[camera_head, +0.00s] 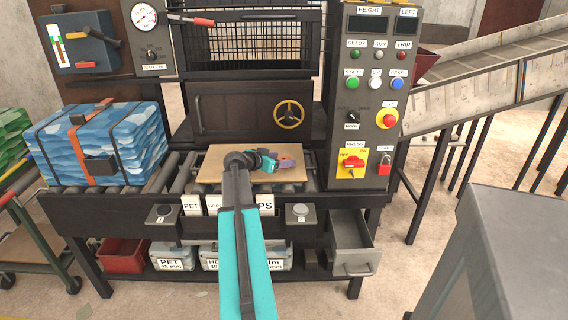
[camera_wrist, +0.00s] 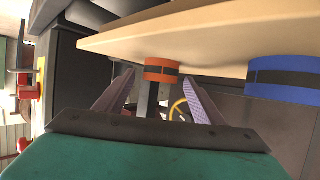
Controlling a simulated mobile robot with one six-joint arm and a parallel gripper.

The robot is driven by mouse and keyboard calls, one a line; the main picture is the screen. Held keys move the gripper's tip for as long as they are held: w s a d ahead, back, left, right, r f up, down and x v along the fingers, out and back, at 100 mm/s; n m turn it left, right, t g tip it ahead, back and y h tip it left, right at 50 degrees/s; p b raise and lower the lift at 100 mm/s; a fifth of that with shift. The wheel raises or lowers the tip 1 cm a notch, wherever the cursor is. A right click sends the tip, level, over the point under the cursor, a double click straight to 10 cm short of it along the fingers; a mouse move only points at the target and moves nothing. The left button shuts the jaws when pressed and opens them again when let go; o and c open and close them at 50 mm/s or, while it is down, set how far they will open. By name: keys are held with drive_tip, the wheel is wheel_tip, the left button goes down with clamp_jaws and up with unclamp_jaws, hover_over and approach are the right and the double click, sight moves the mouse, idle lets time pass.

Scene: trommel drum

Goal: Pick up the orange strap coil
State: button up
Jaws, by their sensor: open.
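The orange strap coil (camera_wrist: 161,66), with a dark band around it, shows in the wrist view against the face of a tan board (camera_wrist: 205,35). My gripper (camera_head: 286,162) is open over the board (camera_head: 214,165) in the head view. In the wrist view its two purple fingers lie left and right of the orange coil, with visible gaps; I cannot tell how far past the tips the coil sits. In the head view I cannot make out the orange coil; my arm and gripper cover that part of the board.
A blue strap coil (camera_wrist: 286,79) is on the same board, right of the orange one in the wrist view. A strapped blue bale (camera_head: 135,142) lies on the rollers at left. A control panel (camera_head: 371,95) rises at right, above an open drawer (camera_head: 352,262).

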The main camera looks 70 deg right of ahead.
drive_tip(key=c, duration=1.2)
drive_tip(key=shift+r, duration=0.15)
drive_tip(key=shift+r, duration=1.2)
drive_tip(key=a, duration=0.5)
drive_tip(key=s+a+r+b, duration=0.1)
drive_tip(key=a, duration=0.4)
drive_tip(key=a+r, duration=0.1)
drive_tip(key=a, duration=0.5)
drive_tip(key=shift+s+r, duration=0.15)
drive_tip(key=shift+s, duration=0.25)
